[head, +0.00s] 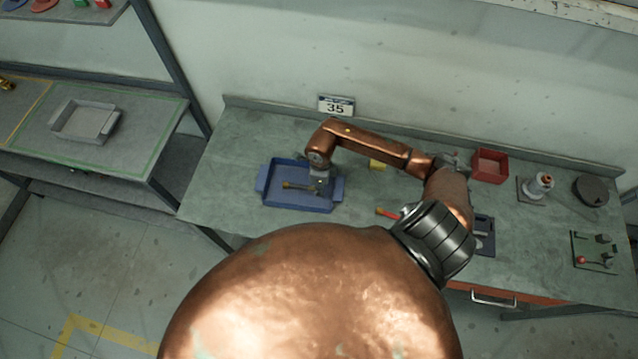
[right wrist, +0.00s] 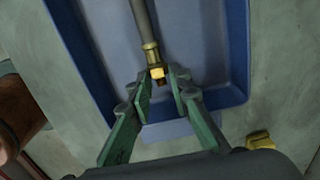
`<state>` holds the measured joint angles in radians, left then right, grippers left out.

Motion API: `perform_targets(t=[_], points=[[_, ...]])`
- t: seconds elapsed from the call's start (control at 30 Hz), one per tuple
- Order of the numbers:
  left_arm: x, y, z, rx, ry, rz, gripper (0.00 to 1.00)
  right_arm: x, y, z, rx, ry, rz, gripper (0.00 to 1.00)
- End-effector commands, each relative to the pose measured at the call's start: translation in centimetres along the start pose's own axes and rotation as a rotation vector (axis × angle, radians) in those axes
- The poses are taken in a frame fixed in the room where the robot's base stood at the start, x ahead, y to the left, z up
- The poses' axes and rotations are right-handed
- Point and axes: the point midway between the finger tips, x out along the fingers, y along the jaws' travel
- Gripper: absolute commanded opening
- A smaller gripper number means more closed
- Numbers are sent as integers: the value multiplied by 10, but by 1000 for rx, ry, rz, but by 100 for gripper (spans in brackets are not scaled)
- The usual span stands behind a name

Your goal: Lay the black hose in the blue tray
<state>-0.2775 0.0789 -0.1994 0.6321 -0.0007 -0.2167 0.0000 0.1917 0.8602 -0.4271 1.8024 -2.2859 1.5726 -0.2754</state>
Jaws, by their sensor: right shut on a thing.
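The blue tray (head: 268,199) lies on the green-grey workbench, left of its middle. It fills much of the right wrist view (right wrist: 236,45). My right gripper (head: 320,180) reaches down over the tray's right part. In the right wrist view its green fingers (right wrist: 163,84) are closed around the brass-ended tip of the dark hose (right wrist: 144,25). The hose runs away from the fingers over the tray floor. In the head view the hose (head: 300,187) shows a brass end inside the tray's outline. I cannot tell whether it touches the floor. My left gripper is not in view.
A yellow block (head: 378,164) sits right of the tray. Further right are a red bin (head: 489,166), a white-and-red fitting on a plate (head: 540,185), a dark round part (head: 590,190) and a green board (head: 594,252). A shelf with a grey tray (head: 85,122) stands left.

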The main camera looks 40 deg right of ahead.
Motion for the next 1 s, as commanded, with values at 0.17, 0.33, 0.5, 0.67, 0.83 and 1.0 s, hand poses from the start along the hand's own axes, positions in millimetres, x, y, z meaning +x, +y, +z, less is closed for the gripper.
perform_targets(t=[0.17,0.33,0.5,0.67,0.83,1.0], points=[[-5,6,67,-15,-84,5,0,1,-4,4,2,0,1,28],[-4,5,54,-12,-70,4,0,1,-4,2,5,1,2,38],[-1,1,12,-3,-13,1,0,1,-4,3,4,1,2,38],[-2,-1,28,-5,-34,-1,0,-3,-5,3,4,1,1,38],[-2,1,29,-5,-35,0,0,-27,-5,2,2,0,-3,38],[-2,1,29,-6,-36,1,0,-64,-5,1,2,-1,-5,38]])
